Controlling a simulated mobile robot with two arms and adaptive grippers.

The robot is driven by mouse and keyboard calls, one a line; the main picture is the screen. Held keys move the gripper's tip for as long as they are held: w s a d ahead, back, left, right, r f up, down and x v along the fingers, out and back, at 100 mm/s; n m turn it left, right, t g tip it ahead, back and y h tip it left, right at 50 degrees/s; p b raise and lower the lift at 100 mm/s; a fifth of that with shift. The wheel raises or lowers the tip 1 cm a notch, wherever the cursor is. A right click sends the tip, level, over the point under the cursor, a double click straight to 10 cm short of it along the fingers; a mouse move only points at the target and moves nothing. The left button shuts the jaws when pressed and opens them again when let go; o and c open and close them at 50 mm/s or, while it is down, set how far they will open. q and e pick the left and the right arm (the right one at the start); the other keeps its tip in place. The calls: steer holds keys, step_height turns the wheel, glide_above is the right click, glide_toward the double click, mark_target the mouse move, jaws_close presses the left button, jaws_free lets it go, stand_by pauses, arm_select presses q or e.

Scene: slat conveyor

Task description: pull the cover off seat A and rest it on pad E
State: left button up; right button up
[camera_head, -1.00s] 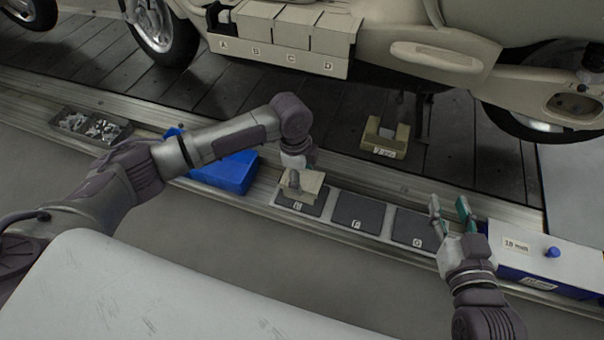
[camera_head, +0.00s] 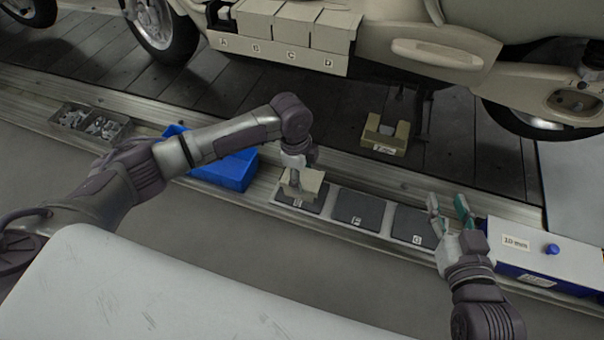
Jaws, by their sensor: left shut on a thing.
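The beige cover (camera_head: 310,184) is in my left gripper (camera_head: 296,186), which is shut on it from above. The cover is at pad E (camera_head: 312,207), the leftmost of the dark pads. I cannot tell whether its underside touches the pad. Seat A (camera_head: 224,42) is the leftmost place in the labelled rack on the vehicle, and it shows a dark opening with no cover. Beige covers (camera_head: 290,25) stand at B, C and D. My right gripper (camera_head: 448,205) is open and empty, with teal on its finger pads, above the right side of pad G.
Pads F (camera_head: 360,209) and G (camera_head: 412,227) are bare. A blue bin (camera_head: 227,171) stands left of the pads, and a metal parts tray (camera_head: 90,124) farther left. A beige block (camera_head: 384,136) sits behind the pads. A white box labelled 10 mm (camera_head: 520,262) stands at right.

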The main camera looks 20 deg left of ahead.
steer(key=shift+s+d+f, duration=0.1)
steer(key=shift+f, duration=0.15)
arm_select(q)
steer(key=shift+f, duration=0.1)
arm_select(e)
steer(key=shift+s+f+g, duration=0.1)
steer(key=shift+f+g, duration=0.15)
steer(key=shift+g, duration=0.05)
arm_select(q)
steer(key=shift+f, duration=0.1)
arm_select(e)
steer(key=shift+s+d+f+g, duration=0.25)
steer(key=shift+f+g, duration=0.15)
steer(key=shift+f, duration=0.1)
arm_select(q)
steer(key=shift+p, duration=0.35)
arm_select(e)
steer(key=shift+s+f+h, duration=0.2)
steer(key=shift+f+h, duration=0.1)
steer(key=shift+s+d+f+g, duration=0.2)
steer(key=shift+s+f+g, duration=0.15)
steer(key=shift+f+g, duration=0.2)
steer(key=shift+s+f, duration=0.1)
steer(key=shift+f, duration=0.05)
